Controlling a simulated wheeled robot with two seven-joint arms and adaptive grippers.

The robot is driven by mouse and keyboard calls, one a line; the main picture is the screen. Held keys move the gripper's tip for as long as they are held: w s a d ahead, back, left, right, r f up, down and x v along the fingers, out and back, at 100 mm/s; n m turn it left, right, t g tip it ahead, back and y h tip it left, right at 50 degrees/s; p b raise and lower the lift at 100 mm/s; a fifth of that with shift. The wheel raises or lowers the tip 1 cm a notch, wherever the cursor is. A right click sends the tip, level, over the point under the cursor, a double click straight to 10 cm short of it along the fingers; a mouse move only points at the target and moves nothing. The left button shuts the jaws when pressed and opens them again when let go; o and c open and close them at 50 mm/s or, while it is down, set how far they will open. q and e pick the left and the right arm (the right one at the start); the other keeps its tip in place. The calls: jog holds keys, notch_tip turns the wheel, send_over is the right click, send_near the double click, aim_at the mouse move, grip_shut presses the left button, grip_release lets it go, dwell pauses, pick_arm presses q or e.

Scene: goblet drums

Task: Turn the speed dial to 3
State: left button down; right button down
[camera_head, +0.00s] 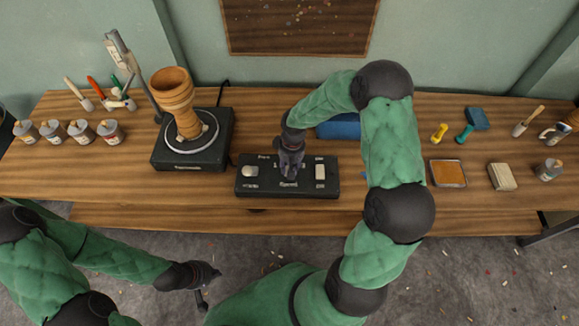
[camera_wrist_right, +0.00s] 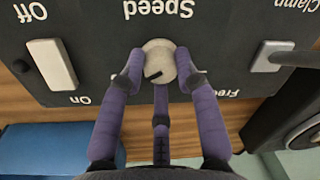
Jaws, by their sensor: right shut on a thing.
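The black control box (camera_head: 262,189) sits at the front middle of the bench. Its round pale speed dial (camera_wrist_right: 160,52) is in the top middle of the right wrist view, next to the upside-down word "Speed". A dark pointer mark on the dial points toward the lower left there; the scale numbers are not readable. My right gripper (camera_wrist_right: 160,75), with purple fingers, is shut around the dial's rim. In the head view my right gripper (camera_head: 289,172) hides the dial. My left gripper (camera_head: 209,286) looks open and empty, in front of the bench.
An On/Off switch (camera_wrist_right: 51,63) and a clamp lever (camera_wrist_right: 282,57) flank the dial. A turntable base (camera_head: 190,160) carrying a wooden goblet drum (camera_head: 172,90) stands left of the box. A blue block (camera_head: 340,128) lies behind it. Paint cans (camera_head: 80,131) stand farther left.

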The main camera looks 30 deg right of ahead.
dwell(0.3)
jog(key=c, duration=0.9)
grip_release()
notch_tip(320, 180, up, 12)
jog(key=shift+d, duration=0.4)
